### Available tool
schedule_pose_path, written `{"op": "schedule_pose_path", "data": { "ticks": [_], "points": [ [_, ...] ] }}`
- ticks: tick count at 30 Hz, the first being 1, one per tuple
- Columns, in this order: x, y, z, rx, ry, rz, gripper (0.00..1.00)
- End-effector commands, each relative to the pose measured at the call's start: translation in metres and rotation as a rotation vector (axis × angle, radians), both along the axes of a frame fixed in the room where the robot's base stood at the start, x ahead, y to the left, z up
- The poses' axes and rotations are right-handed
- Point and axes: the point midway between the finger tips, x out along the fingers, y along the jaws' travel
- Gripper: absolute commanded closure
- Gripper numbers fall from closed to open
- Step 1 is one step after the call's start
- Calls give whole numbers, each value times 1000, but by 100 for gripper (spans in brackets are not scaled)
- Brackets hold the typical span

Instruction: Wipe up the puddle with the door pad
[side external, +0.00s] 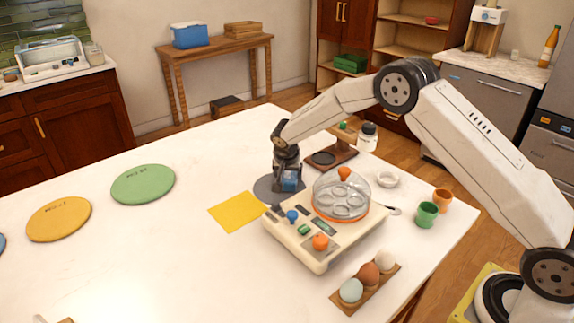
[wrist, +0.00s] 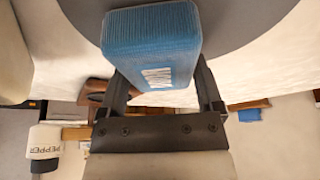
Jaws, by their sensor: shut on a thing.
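My gripper (side external: 287,168) points down over the table behind the egg cooker. It is shut on a blue block-shaped pad (side external: 291,182) with a white label. In the wrist view the pad (wrist: 150,30) sits between the two fingers (wrist: 155,85). A round dark grey patch (side external: 264,191) lies on the table beneath and around the pad. It also shows in the wrist view (wrist: 235,22). I cannot tell whether it is a puddle or a flat mat, nor whether the pad touches it. No other clear puddle shows.
The egg cooker (side external: 300,253) with its clear lid stands close in front of the pad. A yellow square (side external: 237,211) lies to the left. A wooden stand (side external: 334,158) and pepper jar (side external: 368,138) are behind right. Eggs (side external: 369,273) and cups (side external: 427,214) stand at right.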

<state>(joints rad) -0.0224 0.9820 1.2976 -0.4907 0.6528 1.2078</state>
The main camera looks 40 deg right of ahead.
Motion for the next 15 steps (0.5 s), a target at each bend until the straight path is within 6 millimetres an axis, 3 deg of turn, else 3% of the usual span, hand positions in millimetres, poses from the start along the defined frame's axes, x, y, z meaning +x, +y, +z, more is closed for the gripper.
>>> {"op": "schedule_pose_path", "data": {
  "ticks": [4,15],
  "points": [
    [-1,-15,-1,0,3,-3,63],
    [-1,22,-1,-1,3,2,63]
  ]
}}
